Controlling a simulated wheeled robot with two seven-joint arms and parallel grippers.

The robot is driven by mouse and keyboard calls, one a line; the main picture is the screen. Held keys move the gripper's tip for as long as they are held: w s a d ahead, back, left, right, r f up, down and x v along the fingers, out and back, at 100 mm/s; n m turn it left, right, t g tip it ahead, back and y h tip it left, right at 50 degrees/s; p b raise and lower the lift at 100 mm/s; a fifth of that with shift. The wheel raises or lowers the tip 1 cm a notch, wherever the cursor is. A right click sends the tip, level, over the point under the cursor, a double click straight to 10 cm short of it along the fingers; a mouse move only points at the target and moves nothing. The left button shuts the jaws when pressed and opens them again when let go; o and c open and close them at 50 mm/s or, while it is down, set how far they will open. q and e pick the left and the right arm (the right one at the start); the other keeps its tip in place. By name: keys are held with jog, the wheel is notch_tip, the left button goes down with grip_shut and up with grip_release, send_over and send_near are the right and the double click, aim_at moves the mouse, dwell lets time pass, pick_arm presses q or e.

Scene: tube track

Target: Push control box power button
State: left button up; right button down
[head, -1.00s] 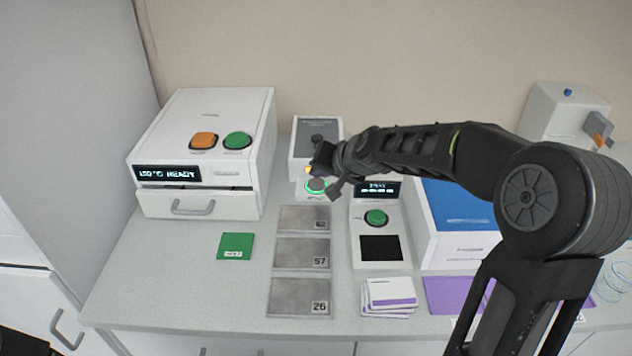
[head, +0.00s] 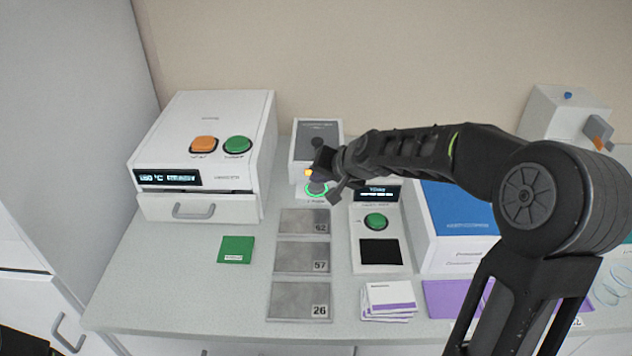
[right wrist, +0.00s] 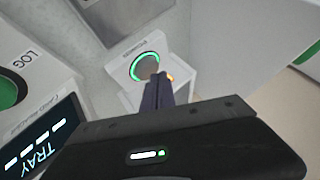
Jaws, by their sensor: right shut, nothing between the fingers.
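The control box (head: 318,140) is a small white box with a dark grey top panel at the back middle of the bench. Its round grey button with a lit green ring (head: 317,189) faces the front; the ringed button also shows in the right wrist view (right wrist: 146,67). My right gripper (head: 319,174) is shut and empty, with its tips right at the button and an orange light beside them. In the right wrist view the shut fingers (right wrist: 158,92) overlap the lower right of the ring. Whether they touch the button I cannot tell. My left gripper is not in view.
A white oven-like unit (head: 228,110) with orange and green buttons stands left. A white device with a green button (head: 376,221) stands right of three grey plates (head: 302,257). A blue-topped box (head: 455,208) is under my right arm. A green card (head: 236,249) lies left; bare bench surrounds it.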

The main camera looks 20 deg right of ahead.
aim_at(319, 188)
jog(key=shift+r+p, duration=2)
jog(key=shift+r, duration=0.45)
